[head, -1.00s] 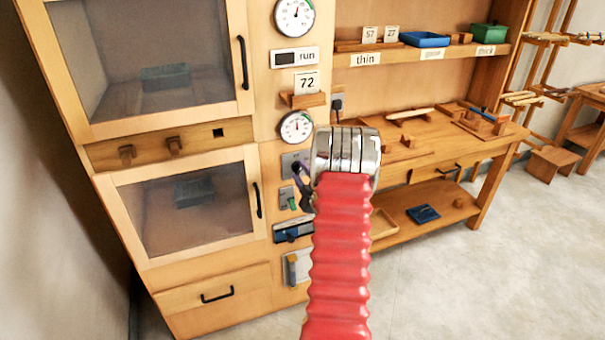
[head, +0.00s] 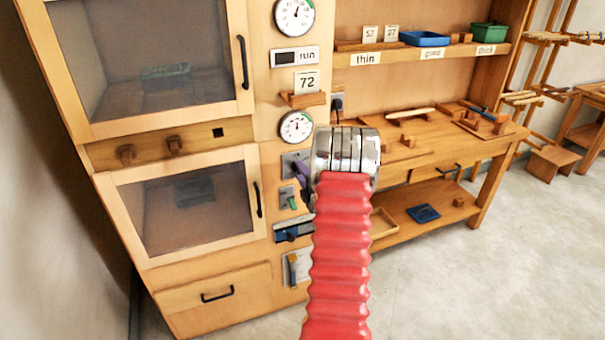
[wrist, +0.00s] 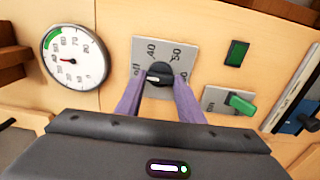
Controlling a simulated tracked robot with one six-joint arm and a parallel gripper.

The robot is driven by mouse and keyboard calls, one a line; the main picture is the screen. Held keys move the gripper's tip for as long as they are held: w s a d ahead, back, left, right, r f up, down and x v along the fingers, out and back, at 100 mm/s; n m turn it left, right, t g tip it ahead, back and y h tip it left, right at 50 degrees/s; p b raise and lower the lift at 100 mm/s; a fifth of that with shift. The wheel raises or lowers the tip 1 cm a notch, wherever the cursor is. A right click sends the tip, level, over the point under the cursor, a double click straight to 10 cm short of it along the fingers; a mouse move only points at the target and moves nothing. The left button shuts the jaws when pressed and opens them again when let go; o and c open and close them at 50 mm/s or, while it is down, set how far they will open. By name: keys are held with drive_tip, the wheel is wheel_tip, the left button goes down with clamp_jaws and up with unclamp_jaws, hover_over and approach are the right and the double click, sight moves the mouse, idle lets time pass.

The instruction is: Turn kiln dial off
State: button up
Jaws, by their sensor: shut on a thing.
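The kiln dial (wrist: 159,73) is a dark round knob with a white pointer mark, on a grey plate (wrist: 142,45) marked "off", 40 and 50. The mark points left, close to "off"; whether it lines up exactly is hard to tell. My gripper (wrist: 158,87) has its two purple fingers on either side of the knob and is shut on it. In the head view my gripper (head: 303,176) is at the kiln's control column, mostly hidden by my arm. The dial plate (head: 291,160) partly shows there, but the knob is hidden.
A gauge (wrist: 75,58) is left of the dial. A green square (wrist: 236,53) and a green switch (wrist: 242,104) are to its right. The kiln doors (head: 190,205) are shut. A wooden bench (head: 440,150) stands on the right, with clear floor (head: 430,280) in front.

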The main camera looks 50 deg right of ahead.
drive_tip(key=shift+s+f, duration=0.15)
drive_tip(key=shift+f, duration=0.25)
drive_tip(key=o, duration=1.1)
drive_tip(key=shift+r, duration=0.25)
drive_tip(key=shift+c, duration=0.2)
drive_tip(key=v, duration=1.3)
drive_tip(key=shift+s+a, duration=0.2)
drive_tip(key=shift+s, duration=0.05)
drive_tip(key=shift+f, duration=0.1)
